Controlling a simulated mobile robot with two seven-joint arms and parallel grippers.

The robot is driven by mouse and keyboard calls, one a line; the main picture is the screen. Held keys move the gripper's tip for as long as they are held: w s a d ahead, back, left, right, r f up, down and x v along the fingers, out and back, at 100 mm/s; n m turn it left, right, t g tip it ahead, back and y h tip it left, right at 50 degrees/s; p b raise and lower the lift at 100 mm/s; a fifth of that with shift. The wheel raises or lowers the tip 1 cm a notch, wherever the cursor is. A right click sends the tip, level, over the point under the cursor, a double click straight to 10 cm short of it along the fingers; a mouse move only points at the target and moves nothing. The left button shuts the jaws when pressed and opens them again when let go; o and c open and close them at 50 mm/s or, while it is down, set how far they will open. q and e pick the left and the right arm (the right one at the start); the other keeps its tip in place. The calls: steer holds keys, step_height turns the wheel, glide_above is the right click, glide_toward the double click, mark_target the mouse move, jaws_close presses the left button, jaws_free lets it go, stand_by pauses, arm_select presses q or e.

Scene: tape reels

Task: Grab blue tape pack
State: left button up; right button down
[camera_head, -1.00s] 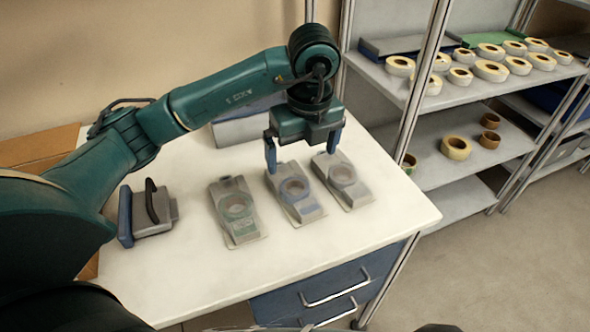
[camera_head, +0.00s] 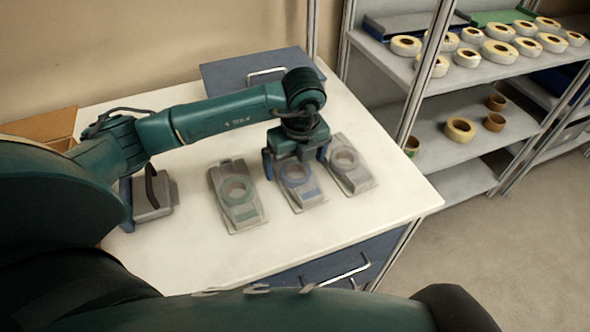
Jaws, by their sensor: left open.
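The blue tape pack (camera_head: 303,190) lies on the white table in the middle of a row of three packs. Its upper end is hidden under my left gripper (camera_head: 295,172). That gripper points down with its blue fingers open, one on each side of the pack's upper part. I cannot tell whether the fingers touch it. A green tape pack (camera_head: 238,202) lies to its left and a grey-white tape pack (camera_head: 352,171) to its right. My right gripper is not in view; a dark arm crosses the bottom of the picture.
A grey and blue tape dispenser (camera_head: 152,196) stands at the table's left. A blue drawer box (camera_head: 228,77) is at the back, and a cardboard box (camera_head: 45,127) at the back left. Shelves with several tape rolls (camera_head: 500,52) stand right. The table (camera_head: 200,262) is clear in front.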

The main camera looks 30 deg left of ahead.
arm_select(q)
steer(key=shift+w+a+f, duration=0.1)
steer(key=shift+a+f, duration=0.05)
steer(key=shift+f, duration=0.95)
steer(key=c, duration=1.2)
